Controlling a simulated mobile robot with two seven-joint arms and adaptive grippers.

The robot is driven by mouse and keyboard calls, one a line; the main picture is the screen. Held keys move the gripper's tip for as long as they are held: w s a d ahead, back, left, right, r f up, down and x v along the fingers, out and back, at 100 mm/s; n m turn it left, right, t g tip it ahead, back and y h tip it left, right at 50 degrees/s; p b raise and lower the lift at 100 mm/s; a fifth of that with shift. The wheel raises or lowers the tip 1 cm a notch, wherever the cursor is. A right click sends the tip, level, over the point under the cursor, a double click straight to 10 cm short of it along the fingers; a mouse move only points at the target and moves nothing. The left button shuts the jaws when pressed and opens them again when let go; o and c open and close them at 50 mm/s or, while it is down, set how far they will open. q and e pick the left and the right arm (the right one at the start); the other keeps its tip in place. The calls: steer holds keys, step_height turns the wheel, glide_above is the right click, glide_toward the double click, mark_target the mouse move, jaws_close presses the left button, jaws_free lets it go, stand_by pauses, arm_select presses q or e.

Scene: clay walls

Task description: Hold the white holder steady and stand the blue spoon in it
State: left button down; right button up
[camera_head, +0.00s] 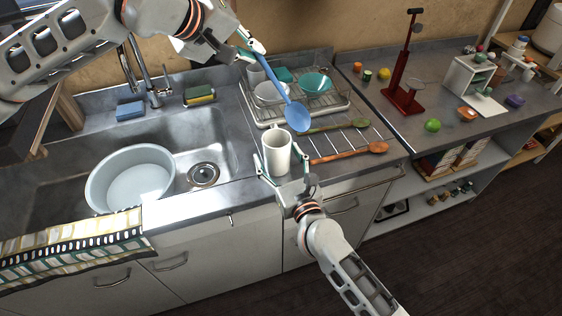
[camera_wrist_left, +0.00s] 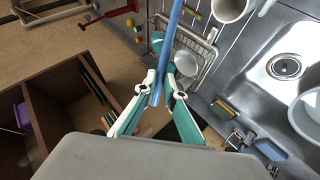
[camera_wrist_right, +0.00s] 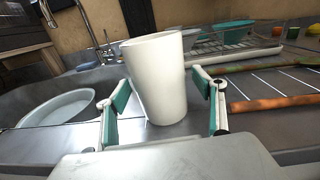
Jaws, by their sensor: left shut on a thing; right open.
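The white holder (camera_head: 277,153) is an upright cup on the counter between sink and drying rack. It also shows in the right wrist view (camera_wrist_right: 158,80). My right gripper (camera_head: 282,166) is open, with a finger on each side of the holder; gaps show beside it in the right wrist view. My left gripper (camera_head: 250,50) is shut on the handle of the blue spoon (camera_head: 297,117). The spoon slants with its bowl low, up and right of the holder in the head view. In the left wrist view its handle (camera_wrist_left: 170,35) runs between the fingers.
A dish rack (camera_head: 345,103) with cups and bowls stands behind the holder. A green spoon (camera_head: 337,126) and an orange wooden spoon (camera_head: 350,153) lie on the ridged drainer at right. A sink with a white basin (camera_head: 131,178) is at left.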

steer(key=c, duration=1.5)
arm_select(q)
step_height(320, 180, down, 13)
stand_by(0.8)
steer(key=c, duration=2)
jaws_free()
steer(key=shift+c, duration=0.2)
arm_select(e)
steer(key=shift+f, duration=0.1)
arm_select(q)
steer(key=v, duration=1.2)
